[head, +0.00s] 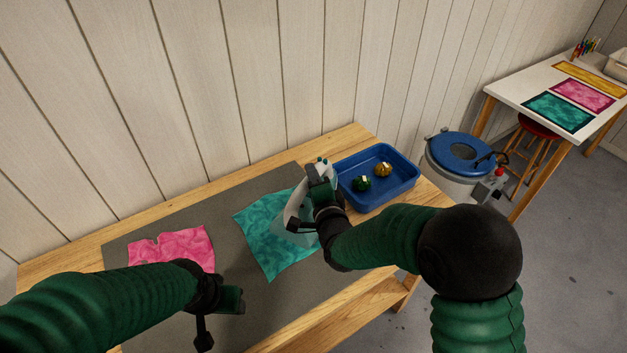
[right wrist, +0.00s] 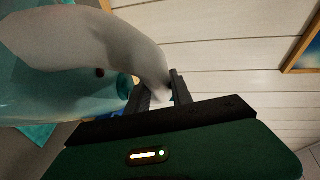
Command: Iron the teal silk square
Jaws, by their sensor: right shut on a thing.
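The teal silk square (head: 262,238) lies on the grey mat, with its right part hidden by the iron. The white and pale-teal iron (head: 293,232) is over the right part of the square; I cannot tell whether it touches the cloth. My right gripper (head: 318,190) is shut on the iron's handle. In the right wrist view the white handle (right wrist: 110,42) runs between the fingers (right wrist: 160,95), with the translucent teal body below it. My left gripper (head: 212,318) hangs over the mat near the pink cloth, and its jaw opening does not show clearly.
The grey mat (head: 165,218) covers much of the wooden table (head: 345,140). A pink cloth (head: 175,247) lies at left. A blue tray (head: 405,193) with a green and a gold ball stands close to my right gripper. A blue-lidded pot and a side table (head: 525,88) are farther right.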

